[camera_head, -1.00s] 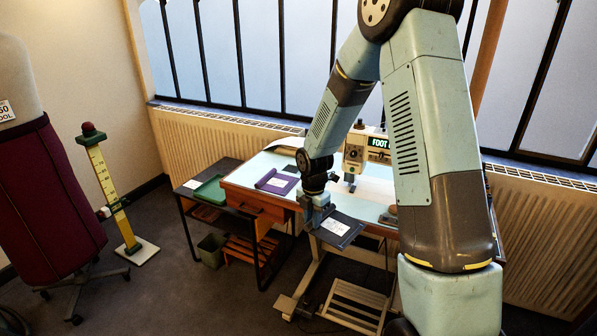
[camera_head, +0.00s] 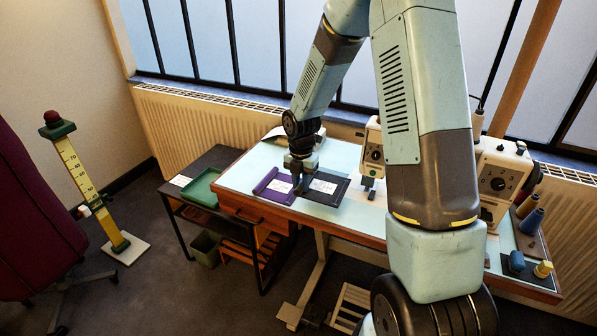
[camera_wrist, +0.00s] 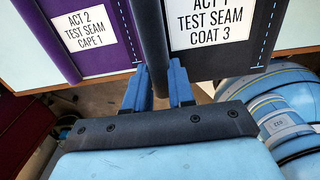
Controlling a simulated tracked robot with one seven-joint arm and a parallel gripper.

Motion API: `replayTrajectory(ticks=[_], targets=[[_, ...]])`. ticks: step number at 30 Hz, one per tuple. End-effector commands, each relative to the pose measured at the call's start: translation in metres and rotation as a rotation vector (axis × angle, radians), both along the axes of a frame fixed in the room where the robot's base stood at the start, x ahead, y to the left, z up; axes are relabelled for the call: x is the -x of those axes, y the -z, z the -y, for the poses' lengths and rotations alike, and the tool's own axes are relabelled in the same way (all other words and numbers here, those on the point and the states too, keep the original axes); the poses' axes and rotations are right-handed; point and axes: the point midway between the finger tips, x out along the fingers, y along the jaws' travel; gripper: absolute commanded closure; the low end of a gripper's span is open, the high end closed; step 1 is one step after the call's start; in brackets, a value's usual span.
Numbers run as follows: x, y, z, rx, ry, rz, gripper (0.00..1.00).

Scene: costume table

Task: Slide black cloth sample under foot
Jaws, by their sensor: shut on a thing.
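The black cloth sample (camera_head: 328,188) has a white label reading TEST SEAM COAT 3, clear in the wrist view (camera_wrist: 205,58). It lies flat at the table's front, left of the sewing machine's foot (camera_head: 368,183) and apart from it. My gripper (camera_head: 299,186) is shut on its left edge; the fingers (camera_wrist: 160,85) pinch that edge from the front in the wrist view. The purple cloth sample (camera_head: 268,190), labelled CAPE 1, lies close on the left, its right edge beside my fingers in the wrist view (camera_wrist: 78,63).
The sewing machine (camera_head: 500,176) stands right of the black cloth, partly hidden by my arm. Thread spools (camera_head: 531,221) stand at the table's right end. A side table with a green tray (camera_head: 203,187) is at left.

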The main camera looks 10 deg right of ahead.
Motion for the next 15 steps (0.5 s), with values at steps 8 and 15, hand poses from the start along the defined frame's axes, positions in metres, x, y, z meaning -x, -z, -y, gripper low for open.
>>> replayTrajectory(ticks=[8,15], targets=[[-0.001,0.007,0.004,0.000,0.007,-0.001,1.00],[0.000,0.020,0.000,0.000,0.001,-0.001,1.00]])
